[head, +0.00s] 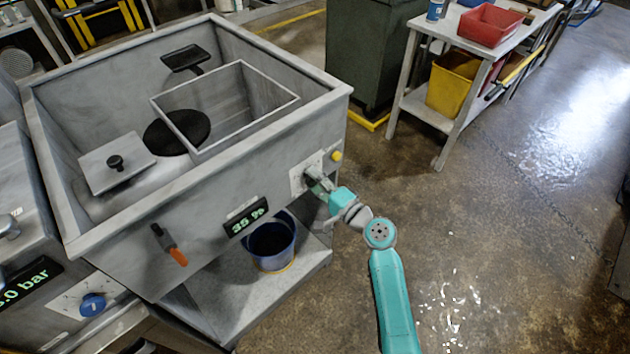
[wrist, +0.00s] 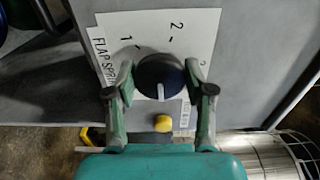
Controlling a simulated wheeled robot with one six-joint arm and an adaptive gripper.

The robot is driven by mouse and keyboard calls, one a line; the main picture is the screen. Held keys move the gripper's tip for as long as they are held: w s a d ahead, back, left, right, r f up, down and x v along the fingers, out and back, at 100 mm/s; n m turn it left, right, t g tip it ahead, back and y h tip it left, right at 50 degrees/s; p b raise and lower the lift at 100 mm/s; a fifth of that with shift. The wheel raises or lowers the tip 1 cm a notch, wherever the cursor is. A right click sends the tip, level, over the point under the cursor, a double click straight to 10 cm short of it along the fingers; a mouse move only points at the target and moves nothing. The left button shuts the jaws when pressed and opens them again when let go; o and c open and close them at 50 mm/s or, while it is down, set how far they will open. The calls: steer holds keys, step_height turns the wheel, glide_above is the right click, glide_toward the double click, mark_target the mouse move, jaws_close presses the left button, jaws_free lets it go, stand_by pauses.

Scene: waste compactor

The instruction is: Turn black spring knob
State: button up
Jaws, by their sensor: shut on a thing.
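The black spring knob (wrist: 159,72) sits on a white plate (wrist: 178,30) on the compactor's front. The plate is lettered "FLAP SP…" with numbers 1 and 2 and a partly hidden third mark. A white line shows on the knob's lower side in the wrist view. My gripper (wrist: 161,82) has one finger on each side of the knob and is shut on it. In the head view my gripper (head: 317,181) is at the plate on the right of the front panel and hides most of the knob.
A yellow button (wrist: 163,123) is close beside the knob. The open bin (head: 200,215) has a lit display (head: 246,219) and an orange-tipped lever (head: 170,245). A blue bucket (head: 272,243) stands on the shelf below.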

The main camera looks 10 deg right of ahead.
steer(key=o, duration=1.1)
steer(key=shift+o, duration=0.2)
steer(key=v, duration=1.2)
